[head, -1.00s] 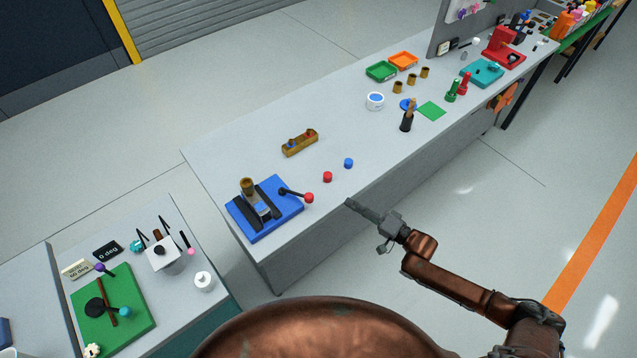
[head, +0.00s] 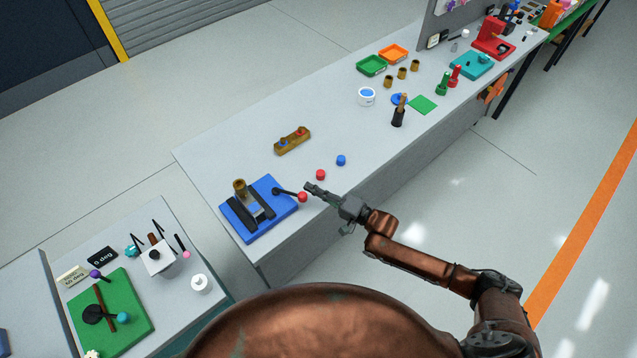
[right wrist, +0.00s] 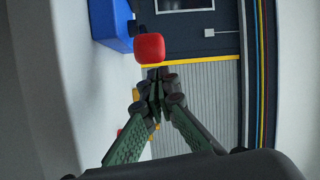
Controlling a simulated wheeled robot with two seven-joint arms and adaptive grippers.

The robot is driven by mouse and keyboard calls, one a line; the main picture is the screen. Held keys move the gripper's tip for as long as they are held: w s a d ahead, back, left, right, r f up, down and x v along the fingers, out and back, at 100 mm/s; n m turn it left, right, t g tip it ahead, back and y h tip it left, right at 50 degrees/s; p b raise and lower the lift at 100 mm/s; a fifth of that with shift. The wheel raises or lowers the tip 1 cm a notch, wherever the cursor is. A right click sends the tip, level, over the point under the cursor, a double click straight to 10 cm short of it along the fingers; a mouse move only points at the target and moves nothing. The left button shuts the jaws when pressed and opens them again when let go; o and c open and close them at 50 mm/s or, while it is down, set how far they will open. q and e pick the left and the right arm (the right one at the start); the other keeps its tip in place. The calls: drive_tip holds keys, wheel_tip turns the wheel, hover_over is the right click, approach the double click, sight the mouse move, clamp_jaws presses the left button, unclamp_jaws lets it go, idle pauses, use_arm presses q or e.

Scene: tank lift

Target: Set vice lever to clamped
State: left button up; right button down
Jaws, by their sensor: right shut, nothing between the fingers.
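The vice sits on a blue base (head: 266,229) at the near left end of the long workbench, with a brass cylinder (head: 239,187) standing on it. Its black lever (head: 286,192) points right and ends in a red knob (head: 303,197). My right gripper (head: 308,186) is shut and empty, with its tips close to the red knob. In the right wrist view the red knob (right wrist: 149,47) is just beyond the shut fingertips (right wrist: 154,75), and part of the blue base (right wrist: 113,25) shows behind it. I cannot tell whether they touch. My left gripper is not in view.
A red cap (head: 320,175) and a blue cap (head: 341,160) lie on the bench near the gripper. A brass block (head: 292,140) lies behind them. A side table with a green board (head: 130,335) stands at the left. The middle of the bench (head: 270,115) is mostly clear.

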drive_tip(key=shift+s+a, duration=0.1)
drive_tip(key=shift+s, duration=0.2)
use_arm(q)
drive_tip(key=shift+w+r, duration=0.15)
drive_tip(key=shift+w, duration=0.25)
use_arm(e)
drive_tip(key=shift+s+a+f, duration=0.1)
drive_tip(key=shift+f, duration=0.05)
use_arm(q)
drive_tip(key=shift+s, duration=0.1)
